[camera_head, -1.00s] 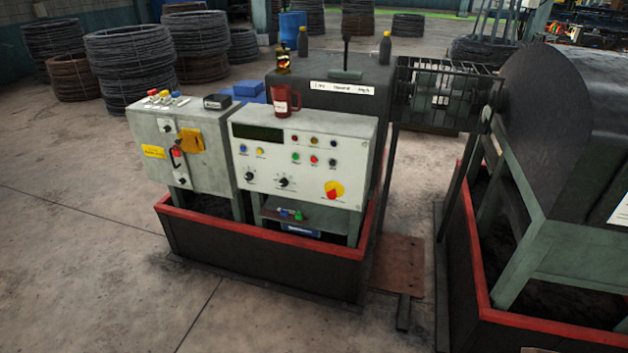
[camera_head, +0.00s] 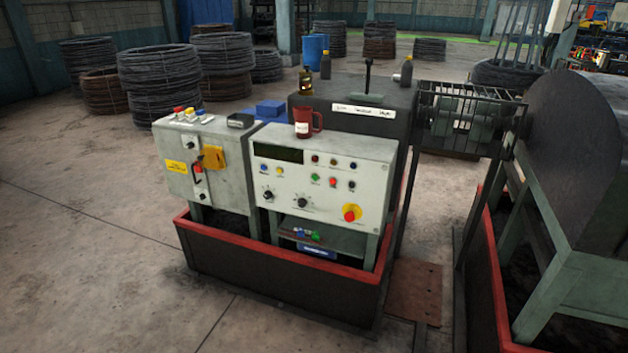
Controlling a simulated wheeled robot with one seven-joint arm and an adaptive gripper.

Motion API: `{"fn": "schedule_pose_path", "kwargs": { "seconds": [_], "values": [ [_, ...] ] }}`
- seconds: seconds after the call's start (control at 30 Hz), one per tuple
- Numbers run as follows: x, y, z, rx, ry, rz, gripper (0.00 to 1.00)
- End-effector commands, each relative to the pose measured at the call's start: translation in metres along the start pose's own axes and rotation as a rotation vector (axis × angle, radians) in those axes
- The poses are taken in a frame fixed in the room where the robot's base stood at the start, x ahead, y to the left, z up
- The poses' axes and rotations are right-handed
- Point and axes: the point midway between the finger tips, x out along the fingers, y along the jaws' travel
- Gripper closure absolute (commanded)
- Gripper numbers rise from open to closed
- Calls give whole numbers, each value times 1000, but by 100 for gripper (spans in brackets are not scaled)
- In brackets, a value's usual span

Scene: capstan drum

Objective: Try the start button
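The white control panel (camera_head: 373,199) stands at the middle of the view. It has a dark display, small coloured buttons, two black knobs and a red knob on a yellow plate (camera_head: 351,213). A green button (camera_head: 315,181) sits in the middle of the panel, with a red button (camera_head: 333,182) to its right. Their labels are too small to read, so I cannot tell which one is marked start. My gripper is not in view.
A grey switch box (camera_head: 178,184) stands left of the panel. A red mug (camera_head: 303,124) sits on top of the panel. A red-rimmed dark trough (camera_head: 330,268) surrounds the base. The large drum (camera_head: 580,130) is at right. Open floor (camera_head: 90,260) lies at left and in front.

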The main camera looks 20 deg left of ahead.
Motion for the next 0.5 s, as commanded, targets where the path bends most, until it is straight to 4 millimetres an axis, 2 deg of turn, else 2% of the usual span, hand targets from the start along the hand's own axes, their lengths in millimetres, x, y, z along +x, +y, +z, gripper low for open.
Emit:
{"fn": "schedule_pose_path", "kwargs": {
  "seconds": [0.5],
  "values": [
    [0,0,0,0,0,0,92]
  ]
}}
